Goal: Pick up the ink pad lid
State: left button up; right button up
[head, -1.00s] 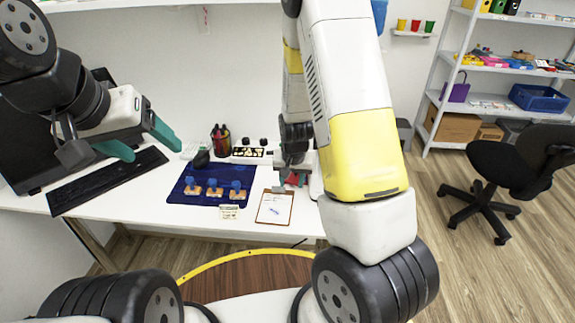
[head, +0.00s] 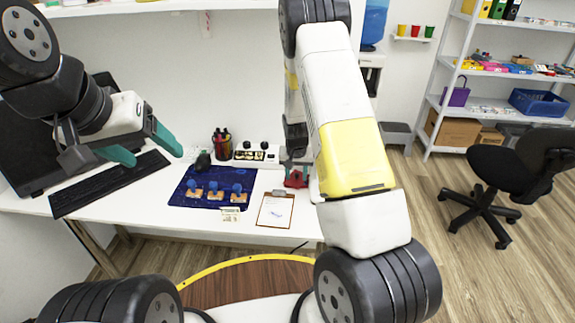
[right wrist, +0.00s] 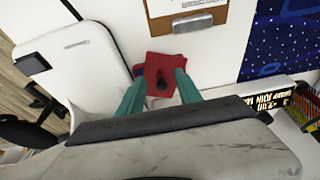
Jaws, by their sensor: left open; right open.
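A red, flat, square-edged piece, which looks like the ink pad lid (right wrist: 166,70), lies on the white desk in the right wrist view, with a dark knob-like spot on it. Another red edge shows beside it on the left; I cannot tell whether it is a separate part. In the head view the red piece (head: 297,179) is partly hidden by my right arm. My right gripper (right wrist: 160,81) is open, its teal fingertips on either side of the red piece; contact cannot be told. My left gripper (head: 158,156) is open and empty above the keyboard.
A clipboard (head: 275,211) lies close by the red piece. A dark blue mat (head: 190,198) holds several blue-topped stamps. A keyboard (head: 108,184) lies at the left.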

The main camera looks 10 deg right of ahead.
jog(key=shift+w+d, duration=0.25)
jog(key=shift+w, duration=0.5)
jog(key=shift+w+f, duration=0.25)
jog(key=shift+f, duration=0.35)
grip_shut()
